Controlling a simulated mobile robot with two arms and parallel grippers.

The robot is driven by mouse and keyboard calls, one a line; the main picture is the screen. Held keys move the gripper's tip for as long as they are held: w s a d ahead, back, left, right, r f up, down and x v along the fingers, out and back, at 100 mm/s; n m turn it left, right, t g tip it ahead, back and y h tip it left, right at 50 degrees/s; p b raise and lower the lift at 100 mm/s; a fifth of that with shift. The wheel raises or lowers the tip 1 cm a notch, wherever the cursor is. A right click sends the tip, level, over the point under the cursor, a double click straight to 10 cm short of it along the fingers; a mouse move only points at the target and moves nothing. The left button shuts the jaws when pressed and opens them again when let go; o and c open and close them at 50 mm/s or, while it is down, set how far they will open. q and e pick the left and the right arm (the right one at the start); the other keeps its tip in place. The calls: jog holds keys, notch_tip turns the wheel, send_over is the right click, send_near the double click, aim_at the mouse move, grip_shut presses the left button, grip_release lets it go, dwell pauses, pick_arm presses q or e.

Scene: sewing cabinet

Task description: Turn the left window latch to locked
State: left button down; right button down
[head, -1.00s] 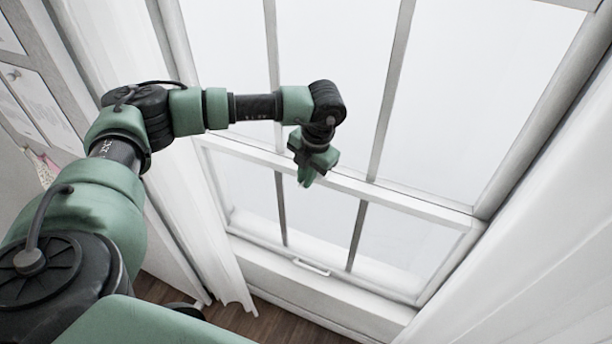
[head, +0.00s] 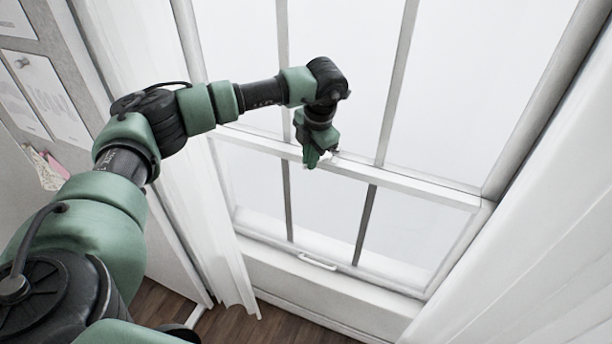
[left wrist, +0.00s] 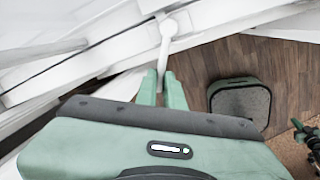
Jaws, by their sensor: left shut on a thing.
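The window latch (left wrist: 168,28) is a small white fitting with a round pivot on the window's middle rail. Its lever points out from the rail toward my left gripper (left wrist: 161,80) in the left wrist view. The gripper's two green fingers are shut on the lever's end, one on each side. In the head view my left gripper (head: 316,163) is at the middle rail (head: 420,187), near the left vertical bar. It hides most of the latch there. My right gripper is in neither view.
A white curtain (head: 205,215) hangs left of the window and another (head: 540,210) at the right. A pull handle (head: 318,262) is on the lower sash. A dark grey case (left wrist: 240,101) stands on the wooden floor (left wrist: 205,62).

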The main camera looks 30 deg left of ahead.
pick_arm(q)
jog(key=shift+w+a+m, duration=0.1)
jog(key=shift+a+m, duration=0.2)
jog(key=shift+m, duration=0.1)
jog(key=shift+w+a+m+b, duration=0.1)
jog(key=shift+m+b, duration=0.2)
jog(key=shift+b, duration=0.15)
jog(key=shift+w+a+r+m+t+b, duration=0.15)
jog(key=shift+a+m+b, duration=0.1)
jog(key=shift+m, duration=0.2)
jog(key=shift+w+a+f+m+t+b, duration=0.15)
jog(key=shift+m+b, duration=0.1)
jog(key=shift+m, duration=0.2)
jog(key=c, duration=1.5)
grip_release()
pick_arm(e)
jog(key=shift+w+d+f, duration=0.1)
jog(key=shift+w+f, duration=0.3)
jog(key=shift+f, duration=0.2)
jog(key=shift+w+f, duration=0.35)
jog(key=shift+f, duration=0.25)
pick_arm(q)
jog(key=shift+s+r, duration=0.1)
